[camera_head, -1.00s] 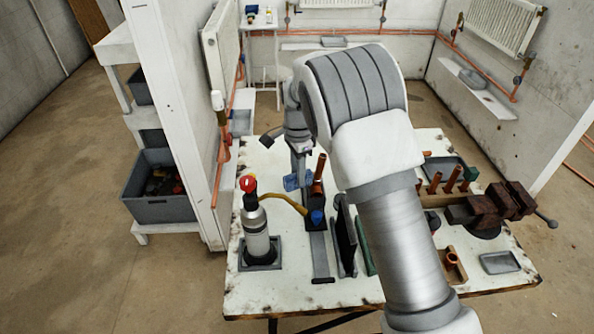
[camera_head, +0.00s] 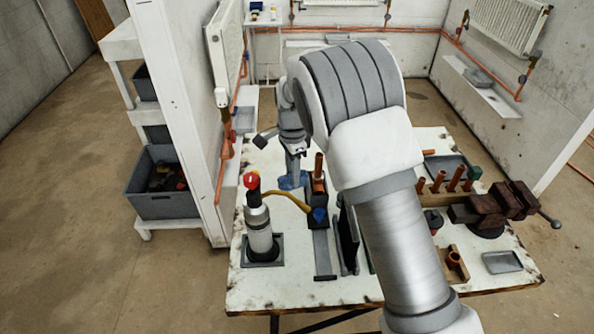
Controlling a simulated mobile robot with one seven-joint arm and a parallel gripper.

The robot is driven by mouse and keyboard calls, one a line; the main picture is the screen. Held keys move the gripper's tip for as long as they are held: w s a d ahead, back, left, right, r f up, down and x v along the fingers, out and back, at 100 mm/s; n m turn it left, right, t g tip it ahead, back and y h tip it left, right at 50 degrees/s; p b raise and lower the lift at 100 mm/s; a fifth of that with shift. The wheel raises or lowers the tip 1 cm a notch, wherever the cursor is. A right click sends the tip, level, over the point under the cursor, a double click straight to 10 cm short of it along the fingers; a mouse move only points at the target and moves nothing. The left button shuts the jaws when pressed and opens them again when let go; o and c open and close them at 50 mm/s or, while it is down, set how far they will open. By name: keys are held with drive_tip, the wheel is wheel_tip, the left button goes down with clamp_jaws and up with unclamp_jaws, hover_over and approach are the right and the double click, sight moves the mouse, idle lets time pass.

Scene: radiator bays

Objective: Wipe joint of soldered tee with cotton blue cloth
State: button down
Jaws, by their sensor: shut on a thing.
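My gripper (camera_head: 294,172) is shut on a blue cloth (camera_head: 290,182), low over the left part of the white bench. The cloth is just left of an upright copper pipe piece (camera_head: 319,166) in a dark holder; I cannot tell whether they touch. This piece may be the soldered tee, but its joint is too small to make out. Another copper fitting (camera_head: 454,259) sits in a wooden block at the right front. My arm hides the middle of the bench.
A gas torch (camera_head: 259,225) with a red knob stands at the left, its yellowish hose (camera_head: 290,196) running right. A vise (camera_head: 494,207), several copper pipes and a grey tray (camera_head: 501,262) are on the right. A white partition (camera_head: 180,110) borders the bench's left side.

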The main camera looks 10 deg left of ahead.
drive_tip(key=shift+r+p, duration=2.05)
drive_tip(key=shift+r, duration=0.95)
